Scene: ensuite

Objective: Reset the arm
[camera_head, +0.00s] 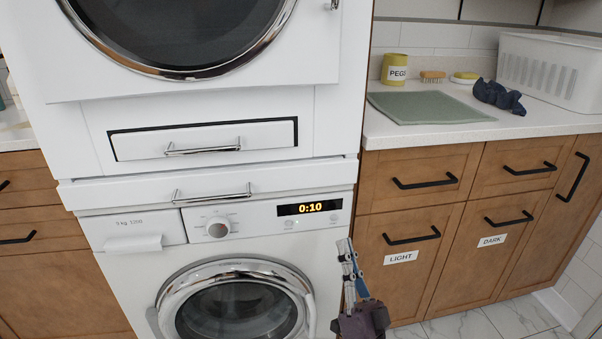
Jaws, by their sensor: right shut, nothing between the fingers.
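My right gripper (346,252) shows at the bottom centre, pointing up, with its fingers together and nothing between them. It appears in front of the right edge of the washing machine (330,240) and left of the drawer marked LIGHT. I cannot tell whether it touches anything. My left gripper is not in view.
A dryer (70,60) stands above the washing machine, whose display reads 0:10. Wooden cabinets (440,270) with black handles stand at the right. The counter (420,130) holds a green mat, a PEGS tin, a brush, a dark cloth and a white basket (553,75).

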